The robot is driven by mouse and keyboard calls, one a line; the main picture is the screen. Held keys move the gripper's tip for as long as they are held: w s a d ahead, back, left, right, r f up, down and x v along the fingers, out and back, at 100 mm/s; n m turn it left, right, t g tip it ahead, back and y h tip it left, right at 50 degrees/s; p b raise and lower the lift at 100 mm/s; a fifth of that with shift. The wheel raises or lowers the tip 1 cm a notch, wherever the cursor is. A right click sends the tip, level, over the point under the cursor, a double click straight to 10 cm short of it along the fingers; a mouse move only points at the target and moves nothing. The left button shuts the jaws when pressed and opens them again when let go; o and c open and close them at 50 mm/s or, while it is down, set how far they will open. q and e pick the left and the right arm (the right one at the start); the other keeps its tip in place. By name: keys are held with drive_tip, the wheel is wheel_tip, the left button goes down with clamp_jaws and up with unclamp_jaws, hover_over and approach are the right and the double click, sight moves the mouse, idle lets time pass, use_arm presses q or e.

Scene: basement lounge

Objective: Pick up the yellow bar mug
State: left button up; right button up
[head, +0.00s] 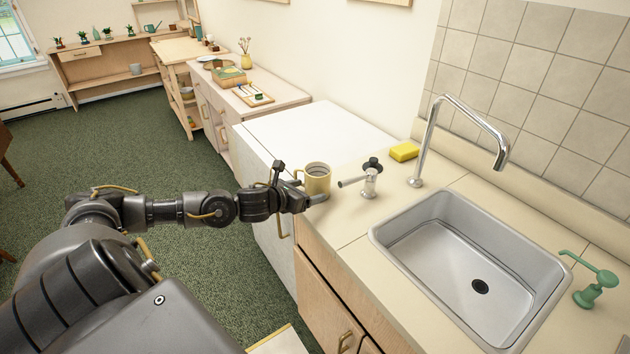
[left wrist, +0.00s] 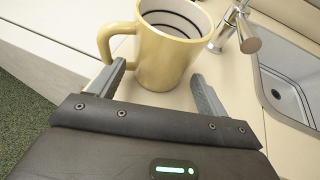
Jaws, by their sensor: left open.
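The yellow bar mug (head: 317,178) stands upright on the counter near its front left corner, beside the white top. Its handle points left in the left wrist view, where the mug (left wrist: 170,52) fills the upper middle. My left gripper (head: 308,199) is at the mug, reaching in from the left. In the left wrist view the left gripper (left wrist: 158,88) is open, with one finger just below the handle and the other to the right of the mug's lower body. I cannot tell whether either finger touches it. My right gripper is in neither view.
A metal tap fitting (head: 369,178) stands close to the right of the mug. A yellow sponge (head: 404,151), a tall faucet (head: 432,140) and a steel sink (head: 400,232) lie further right. The white top (head: 310,130) behind the mug is bare.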

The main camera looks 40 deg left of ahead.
sight(309, 189)
use_arm(q)
drive_tip(key=shift+w, duration=0.25)
drive_tip(key=p+x, duration=0.2)
drive_tip(key=x, duration=0.1)
drive_tip(key=shift+w+f, duration=0.1)
drive_tip(key=shift+w, duration=0.3)
drive_tip(key=shift+w+d+f, duration=0.1)
drive_tip(key=shift+w+f, duration=0.2)
drive_tip(key=shift+w, duration=0.15)
drive_tip(key=c, duration=1)
drive_tip(key=shift+c, duration=0.2)
drive_tip(key=shift+r, duration=0.15)
